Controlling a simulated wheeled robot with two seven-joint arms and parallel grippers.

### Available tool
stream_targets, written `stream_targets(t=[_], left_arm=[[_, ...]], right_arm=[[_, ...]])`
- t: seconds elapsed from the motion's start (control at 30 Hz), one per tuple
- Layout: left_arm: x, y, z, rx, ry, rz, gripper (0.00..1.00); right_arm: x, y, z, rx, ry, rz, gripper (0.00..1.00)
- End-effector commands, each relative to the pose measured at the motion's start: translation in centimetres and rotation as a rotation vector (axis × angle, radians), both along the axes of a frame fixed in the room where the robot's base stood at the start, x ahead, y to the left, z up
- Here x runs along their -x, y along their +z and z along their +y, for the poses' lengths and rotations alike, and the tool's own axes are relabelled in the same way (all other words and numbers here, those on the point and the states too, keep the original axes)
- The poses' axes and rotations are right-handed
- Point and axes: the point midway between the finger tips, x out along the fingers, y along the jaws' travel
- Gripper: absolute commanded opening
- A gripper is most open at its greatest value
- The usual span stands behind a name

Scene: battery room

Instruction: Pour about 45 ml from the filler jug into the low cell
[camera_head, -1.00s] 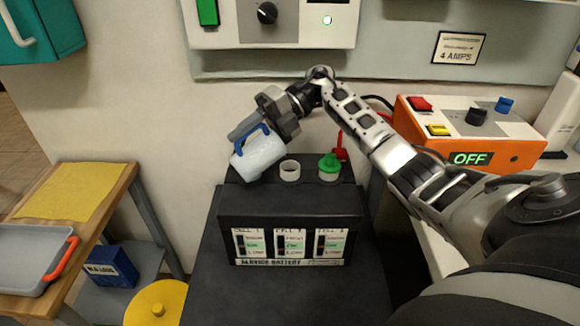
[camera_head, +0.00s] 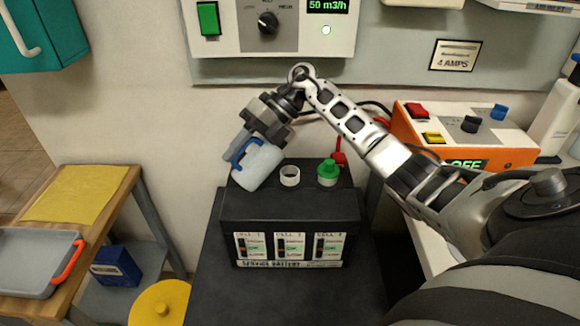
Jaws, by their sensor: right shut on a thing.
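My right gripper (camera_head: 257,132) is shut on the filler jug (camera_head: 260,166), a pale, translucent jug with a blue handle. The jug is tilted, its lower-left end over the left part of the black battery (camera_head: 290,208). It hides the port of the left cell. The middle cell has an open white ring port (camera_head: 289,176). The right cell has a green cap (camera_head: 327,170) on its port. Three labelled level gauges (camera_head: 289,246) face front; their levels are too small to read surely. No stream of liquid can be made out. My left gripper is not in view.
An orange charger (camera_head: 455,140) reading OFF stands at the right, and a red clamp (camera_head: 339,155) sits behind the battery. A wooden bench (camera_head: 110,215) at the left bears a grey tray (camera_head: 30,262) and a yellow cloth (camera_head: 68,193). A control panel (camera_head: 270,45) hangs above.

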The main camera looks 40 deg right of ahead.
Motion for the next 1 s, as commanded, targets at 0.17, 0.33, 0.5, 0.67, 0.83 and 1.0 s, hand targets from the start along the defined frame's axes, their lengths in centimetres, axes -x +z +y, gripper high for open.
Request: stream_targets(t=[0.17,0.33,0.5,0.67,0.83,1.0], left_arm=[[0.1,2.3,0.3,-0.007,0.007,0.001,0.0],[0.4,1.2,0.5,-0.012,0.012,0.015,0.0],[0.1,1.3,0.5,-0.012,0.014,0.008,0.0],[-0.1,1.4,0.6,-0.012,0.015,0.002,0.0],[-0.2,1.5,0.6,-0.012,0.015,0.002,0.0],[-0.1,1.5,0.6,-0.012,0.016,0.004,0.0]], right_arm=[[-0.1,2.4,0.2,0.119,0.003,0.0,0.05],[-0.1,0.7,0.6,0.206,0.004,0.007,0.05],[-0.1,0.4,0.6,0.225,0.002,0.009,0.05],[-0.1,0.4,0.7,0.223,0.003,0.009,0.05],[-0.1,0.4,0.7,0.222,0.003,0.009,0.05],[-0.1,0.4,0.7,0.222,0.003,0.009,0.05]])
